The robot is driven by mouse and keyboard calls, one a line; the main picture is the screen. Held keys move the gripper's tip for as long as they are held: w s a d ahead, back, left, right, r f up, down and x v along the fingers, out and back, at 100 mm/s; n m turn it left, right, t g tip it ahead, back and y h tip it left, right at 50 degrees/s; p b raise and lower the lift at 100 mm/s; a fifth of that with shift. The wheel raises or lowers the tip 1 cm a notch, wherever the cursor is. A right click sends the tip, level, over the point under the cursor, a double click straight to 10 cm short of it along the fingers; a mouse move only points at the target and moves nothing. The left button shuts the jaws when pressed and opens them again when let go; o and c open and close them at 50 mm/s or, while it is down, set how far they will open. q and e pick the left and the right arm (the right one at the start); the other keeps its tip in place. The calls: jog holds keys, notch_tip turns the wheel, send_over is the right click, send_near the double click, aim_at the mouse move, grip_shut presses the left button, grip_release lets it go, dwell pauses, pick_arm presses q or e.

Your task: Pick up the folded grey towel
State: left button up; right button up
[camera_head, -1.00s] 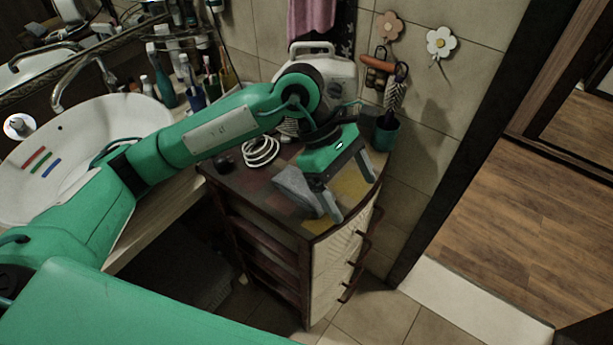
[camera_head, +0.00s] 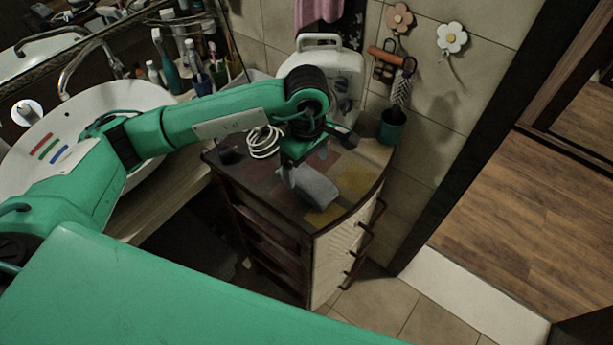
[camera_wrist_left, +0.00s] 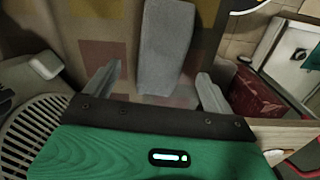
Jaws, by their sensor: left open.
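The folded grey towel (camera_head: 318,188) lies on top of the small dark wooden cabinet, near its front edge. My left gripper (camera_head: 306,168) is open and empty at the towel's back end in the head view. In the left wrist view the towel (camera_wrist_left: 167,50) stretches away ahead of the gap between the two fingers of my left gripper (camera_wrist_left: 158,80). The fingers stand apart from it on either side. The wrist hides part of the cabinet top behind the towel. My right gripper is not in view.
The cabinet (camera_head: 265,200) also carries a coil of white cable (camera_head: 263,142), a white appliance (camera_head: 335,70) and a green cup (camera_head: 391,127) at the back. A white basin (camera_head: 75,135) is at the left. The floor at the right is clear.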

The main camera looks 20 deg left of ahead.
aim_at(307, 176)
pick_arm(q)
jog(key=shift+f+p, duration=0.55)
jog(key=shift+f, duration=0.05)
notch_tip(307, 176, down, 3)
jog(key=shift+a+f+p, duration=0.1)
jog(key=shift+f+p, duration=0.05)
jog(key=shift+p, duration=0.7)
jog(key=shift+f, duration=0.45)
jog(key=shift+c, duration=0.2)
jog(key=c, duration=1)
